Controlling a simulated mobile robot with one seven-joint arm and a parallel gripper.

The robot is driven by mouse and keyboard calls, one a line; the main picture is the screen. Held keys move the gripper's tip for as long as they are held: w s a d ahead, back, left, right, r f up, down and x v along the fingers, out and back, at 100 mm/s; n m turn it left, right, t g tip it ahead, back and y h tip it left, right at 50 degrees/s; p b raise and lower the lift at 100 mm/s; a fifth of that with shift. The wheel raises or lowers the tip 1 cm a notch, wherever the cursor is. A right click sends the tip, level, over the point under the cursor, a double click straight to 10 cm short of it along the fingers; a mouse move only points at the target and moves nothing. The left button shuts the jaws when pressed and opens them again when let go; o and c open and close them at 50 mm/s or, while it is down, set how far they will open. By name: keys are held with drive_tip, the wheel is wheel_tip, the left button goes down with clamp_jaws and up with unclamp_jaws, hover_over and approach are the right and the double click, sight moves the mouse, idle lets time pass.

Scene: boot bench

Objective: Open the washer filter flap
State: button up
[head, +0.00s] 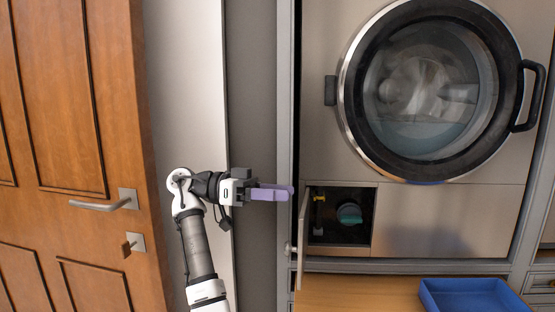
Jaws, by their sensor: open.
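The washer (450,215) stands at the right with its round door above. Low on its front is a dark square opening, with a teal round filter cap (349,213) and a small yellow part inside. The filter flap (302,240) is swung outward at the left edge of this opening and shows nearly edge-on, with a small knob on its left. My gripper (290,192), with purple fingers, is open just left of and above the flap's top. The fingers overlap in this side view, and I cannot tell whether they touch the flap.
A wooden surface (365,292) lies below the washer, with a blue tray (475,295) on its right. A grey cabinet frame (285,120) runs upright beside the washer. A brown door (75,150) with a metal handle is at the left.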

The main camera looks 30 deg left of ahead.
wheel_tip(320, 180, up, 7)
drive_tip(key=shift+r, duration=0.15)
idle(0.5)
